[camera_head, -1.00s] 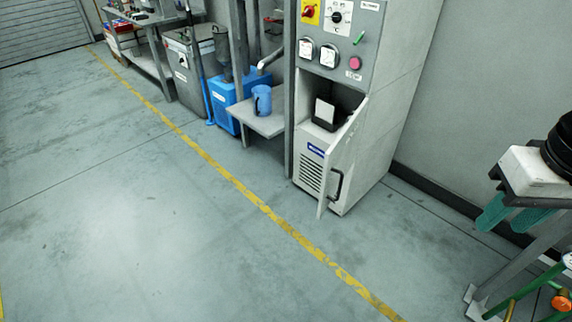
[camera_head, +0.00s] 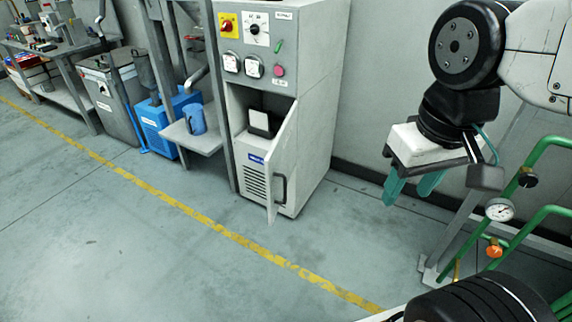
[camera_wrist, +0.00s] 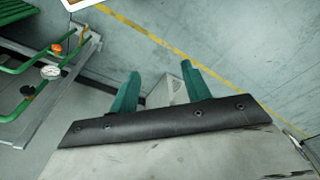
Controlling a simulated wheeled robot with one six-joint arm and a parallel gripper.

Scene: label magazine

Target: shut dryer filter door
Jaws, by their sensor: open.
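The dryer is a tall light grey cabinet (camera_head: 315,125) against the wall in the head view. Its filter door (camera_head: 283,165) stands open, swung out toward the floor side, with a dark handle (camera_head: 279,188) on it. A dark unit with a pale front (camera_head: 261,121) shows inside the open compartment. My gripper (camera_head: 407,192) hangs to the right of the cabinet, well apart from the door, with its green fingers spread and empty. The fingers also show in the wrist view (camera_wrist: 160,72); a pale shape behind them is too hidden to name.
Green pipes with a gauge (camera_head: 499,209) and an orange knob stand at the right. A shelf with a blue jug (camera_head: 194,119) is left of the cabinet. The floor before the door, crossed by a yellow line (camera_head: 210,226), is clear.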

